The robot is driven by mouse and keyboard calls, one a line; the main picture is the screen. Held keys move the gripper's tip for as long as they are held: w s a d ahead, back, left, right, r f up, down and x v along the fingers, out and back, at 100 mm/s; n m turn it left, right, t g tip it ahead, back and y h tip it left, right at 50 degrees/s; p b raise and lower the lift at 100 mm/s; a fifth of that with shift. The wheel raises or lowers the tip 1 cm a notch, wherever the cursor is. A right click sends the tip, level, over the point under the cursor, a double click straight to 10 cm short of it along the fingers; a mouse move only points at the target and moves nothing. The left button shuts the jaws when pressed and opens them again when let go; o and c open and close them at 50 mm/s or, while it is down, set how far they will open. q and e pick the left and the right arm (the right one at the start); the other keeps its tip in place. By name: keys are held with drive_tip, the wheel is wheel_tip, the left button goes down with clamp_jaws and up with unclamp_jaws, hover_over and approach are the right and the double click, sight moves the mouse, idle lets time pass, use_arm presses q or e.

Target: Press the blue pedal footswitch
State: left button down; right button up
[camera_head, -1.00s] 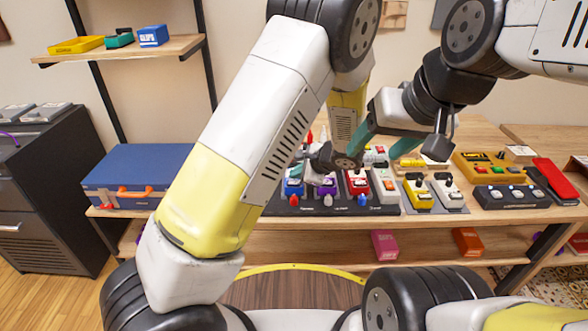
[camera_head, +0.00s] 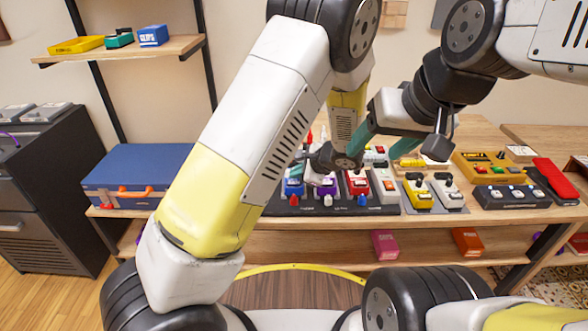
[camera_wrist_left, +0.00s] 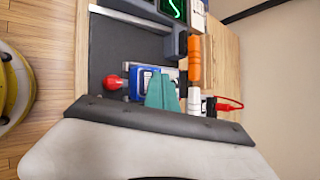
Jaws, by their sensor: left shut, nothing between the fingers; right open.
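The blue pedal footswitch (camera_head: 293,188) stands at the left end of a row of pedals on a dark board. In the left wrist view the blue pedal (camera_wrist_left: 135,84) lies beneath my fingers, with a red plug beside it. My left gripper (camera_head: 298,172) is shut and empty, its teal fingertips right above the blue pedal; they also show in the left wrist view (camera_wrist_left: 162,84), covering part of it. I cannot tell whether they touch it. My right gripper (camera_head: 385,142) is open and empty above the pedals further right.
Purple (camera_head: 326,187), red (camera_head: 358,184) and yellow (camera_head: 419,192) pedals stand to the right. A blue case (camera_head: 138,170) sits at the table's left end. My left arm hides part of the table.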

sight(296, 184)
use_arm(q)
drive_tip(key=shift+f, duration=0.1)
idle(0.4)
drive_tip(key=shift+f, duration=0.35)
drive_tip(key=shift+f, duration=0.45)
idle(0.8)
drive_tip(key=shift+r, duration=0.9)
drive_tip(key=shift+r, duration=0.1)
drive_tip(key=shift+r, duration=2.4)
